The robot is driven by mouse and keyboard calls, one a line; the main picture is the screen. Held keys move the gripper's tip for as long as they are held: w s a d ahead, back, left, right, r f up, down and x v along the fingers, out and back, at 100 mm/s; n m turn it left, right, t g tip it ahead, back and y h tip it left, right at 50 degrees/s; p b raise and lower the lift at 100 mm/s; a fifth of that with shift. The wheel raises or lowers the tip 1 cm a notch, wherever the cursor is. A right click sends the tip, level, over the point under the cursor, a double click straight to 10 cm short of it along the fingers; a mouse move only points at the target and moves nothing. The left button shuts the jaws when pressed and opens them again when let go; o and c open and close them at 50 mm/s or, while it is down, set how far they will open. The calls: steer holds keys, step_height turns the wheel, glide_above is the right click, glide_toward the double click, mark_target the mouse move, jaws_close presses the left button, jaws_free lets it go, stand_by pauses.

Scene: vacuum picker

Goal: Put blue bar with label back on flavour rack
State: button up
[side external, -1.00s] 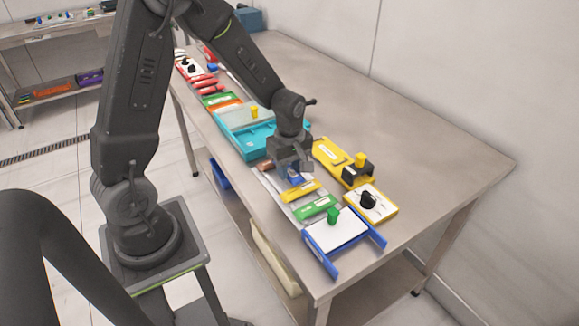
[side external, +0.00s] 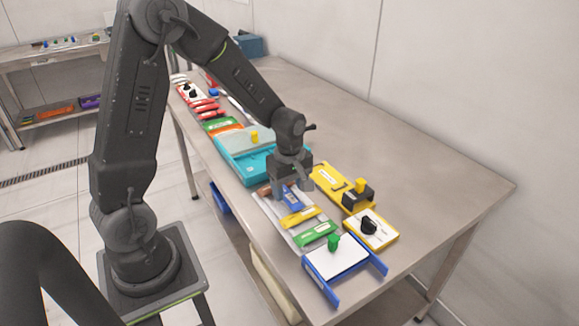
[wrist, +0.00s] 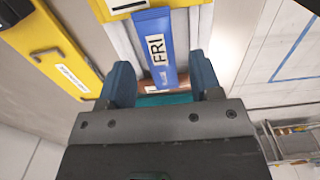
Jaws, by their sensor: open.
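The blue bar (side external: 292,198) with a white label lies on the pale grey rack (side external: 267,208), between a brown bar (side external: 264,190) and a yellow bar (side external: 300,216). In the wrist view the blue bar (wrist: 153,28) carries a label reading FRI. My gripper (side external: 291,186) is just above the blue bar, its fingers open. In the wrist view the two fingers of my gripper (wrist: 161,75) are spread on either side of the bar's near end, with a gap on each side. In the side view my gripper hides part of the bar's far end.
A green bar (side external: 315,236) lies at the rack's near end. A blue-sided tray (side external: 318,275) stands in front of it. A yellow holder (side external: 331,179) and a white-topped yellow box (side external: 377,234) are to the right. A teal tray (side external: 238,166) is behind. The table's right side is clear.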

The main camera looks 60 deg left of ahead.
mark_target(290, 196)
step_height(290, 196, up, 10)
steer(key=s+d+r+m+t, duration=0.2)
steer(key=s+d+r+m, duration=0.2)
steer(key=s+m, duration=0.3)
steer(key=s+d+r+m+t, duration=0.3)
steer(key=s+m, duration=0.4)
steer(key=m, duration=0.4)
steer(key=shift+s+d+r+t, duration=0.3)
steer(key=shift+s+d+r, duration=0.05)
steer(key=shift+d+r, duration=0.6)
